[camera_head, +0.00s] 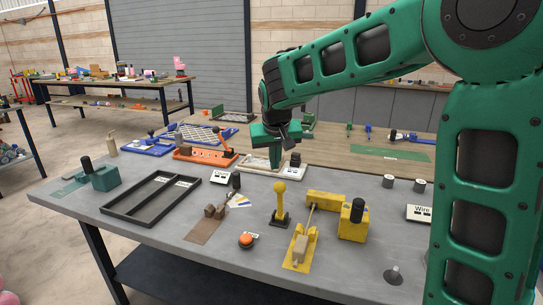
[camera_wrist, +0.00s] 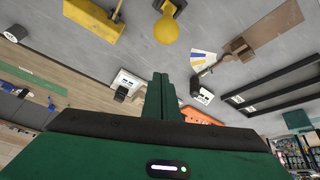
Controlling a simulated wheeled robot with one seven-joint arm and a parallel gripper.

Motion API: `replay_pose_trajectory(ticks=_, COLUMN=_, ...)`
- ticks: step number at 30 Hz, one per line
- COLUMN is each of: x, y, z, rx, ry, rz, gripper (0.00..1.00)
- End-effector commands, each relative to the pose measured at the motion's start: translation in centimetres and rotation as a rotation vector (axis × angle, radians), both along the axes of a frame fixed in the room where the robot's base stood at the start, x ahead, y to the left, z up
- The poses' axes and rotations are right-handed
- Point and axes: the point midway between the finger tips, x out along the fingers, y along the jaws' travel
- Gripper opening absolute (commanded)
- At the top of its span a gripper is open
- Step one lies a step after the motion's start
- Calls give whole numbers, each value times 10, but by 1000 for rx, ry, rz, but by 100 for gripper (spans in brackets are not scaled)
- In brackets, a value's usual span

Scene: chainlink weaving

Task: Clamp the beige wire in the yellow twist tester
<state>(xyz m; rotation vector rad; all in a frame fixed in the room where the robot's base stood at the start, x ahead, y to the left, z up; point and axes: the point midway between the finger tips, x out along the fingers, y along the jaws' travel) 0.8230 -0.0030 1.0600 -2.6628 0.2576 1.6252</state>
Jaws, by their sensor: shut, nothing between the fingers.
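The yellow twist tester (camera_head: 325,197) stands at the front of the grey table, with a yellow base plate, a beige block and a yellow box with a black knob. A thin beige rod (camera_head: 309,222) runs lengthwise over the tester; it may be the beige wire, but it is too small to tell whether it is clamped. Part of the tester shows in the wrist view (camera_wrist: 94,24). My gripper (camera_head: 274,167) points down behind the tester, apart from it, with its green fingers shut and empty; they also show in the wrist view (camera_wrist: 162,80).
A yellow ball-topped lever (camera_head: 280,189) stands between my gripper and the tester. An orange button (camera_head: 246,240) and a brown mat (camera_head: 203,231) lie left of it. A black divided tray (camera_head: 111,207) is further left. A "Wire" sign (camera_head: 419,213) stands at right.

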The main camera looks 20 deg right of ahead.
Motion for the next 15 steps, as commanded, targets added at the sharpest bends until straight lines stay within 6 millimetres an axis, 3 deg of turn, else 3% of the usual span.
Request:
replay_pose_trajectory(ticks=6, x=14, y=-6, z=-31, rx=-1, ry=3, rz=-1, gripper=0)
replay_pose_trajectory(ticks=15, x=-20, y=0, z=-32, rx=0, ry=0, rz=1, gripper=0)
